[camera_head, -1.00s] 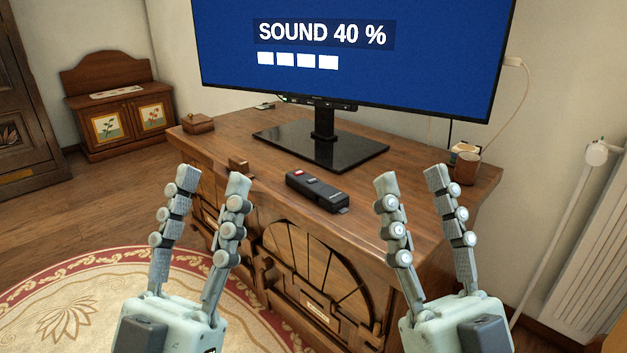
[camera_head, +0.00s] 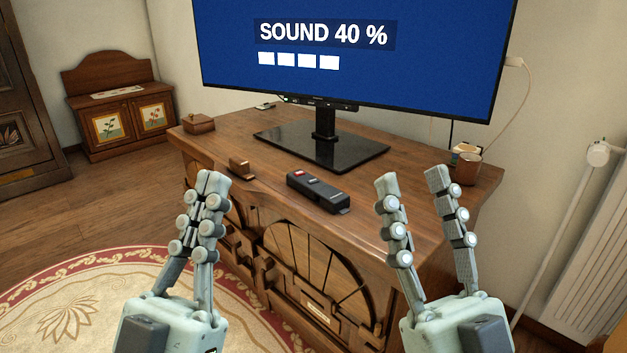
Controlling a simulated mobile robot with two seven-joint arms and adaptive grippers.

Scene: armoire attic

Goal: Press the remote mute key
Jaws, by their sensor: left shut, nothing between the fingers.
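The remote (camera_head: 319,192) is a black bar with a red key at its left end and a grey key near its middle. It lies on the front part of the wooden cabinet top (camera_head: 232,143). The key labels are too small to read. The TV (camera_head: 350,50) behind it shows "SOUND 40 %" with several white blocks on blue. My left gripper (camera_head: 212,178) is shut and empty, in front of the cabinet and left of the remote. My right gripper (camera_head: 412,176) is open and empty, right of the remote. Both point upward and neither touches the remote.
The TV's black stand (camera_head: 322,150) is behind the remote. A small wooden block (camera_head: 242,169) lies left of it and a wooden box (camera_head: 198,123) at the far left corner. A brown cup (camera_head: 467,169) stands at the right end. A radiator (camera_head: 585,260) is at the right.

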